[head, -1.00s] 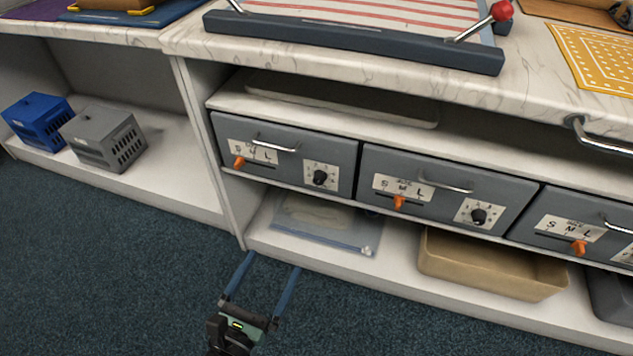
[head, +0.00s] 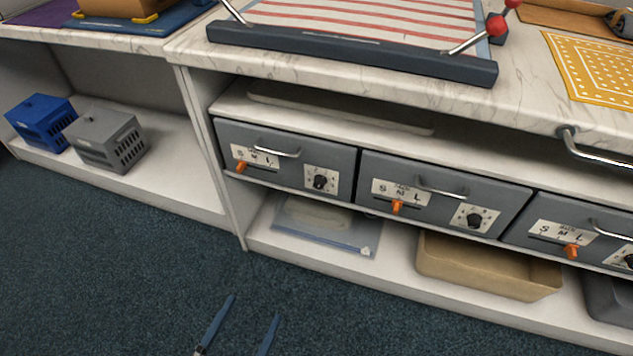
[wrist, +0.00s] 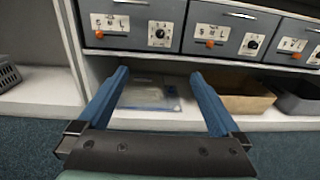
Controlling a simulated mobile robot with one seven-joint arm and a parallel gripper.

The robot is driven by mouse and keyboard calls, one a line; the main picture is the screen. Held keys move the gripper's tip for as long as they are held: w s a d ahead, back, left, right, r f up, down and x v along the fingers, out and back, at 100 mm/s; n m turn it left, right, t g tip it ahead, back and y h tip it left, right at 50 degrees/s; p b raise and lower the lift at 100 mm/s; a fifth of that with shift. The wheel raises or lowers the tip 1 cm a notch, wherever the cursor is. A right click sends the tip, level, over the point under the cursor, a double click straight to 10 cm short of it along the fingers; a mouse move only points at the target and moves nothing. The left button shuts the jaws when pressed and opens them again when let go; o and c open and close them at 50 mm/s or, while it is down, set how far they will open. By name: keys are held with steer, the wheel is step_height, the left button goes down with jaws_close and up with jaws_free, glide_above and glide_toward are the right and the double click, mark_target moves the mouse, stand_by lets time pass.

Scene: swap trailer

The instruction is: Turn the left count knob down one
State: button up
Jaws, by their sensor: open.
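The left count knob (head: 320,181) is a small black dial on a white numbered plate, at the right of the leftmost grey drawer's front. It also shows in the wrist view (wrist: 159,33). The leftmost drawer (head: 285,140) is closed and has a bar handle, an S M L plate and an orange slider (head: 241,167). My gripper (head: 252,308) is open and empty, low over the carpet in front of the shelf, below and apart from the knob. In the wrist view its two blue fingers (wrist: 160,88) are spread wide. The numbers around the knob are too small to read.
A middle drawer with its own black knob (head: 474,219) and a third drawer (head: 575,225) sit to the right. Below are a flat clear bag (head: 327,232) and a tan bin (head: 490,268). The marble counter (head: 530,95) overhangs above. Open carpet (head: 110,260) lies in front.

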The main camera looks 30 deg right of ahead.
steer(key=shift+s+a, duration=0.3)
steer(key=shift+a, duration=0.05)
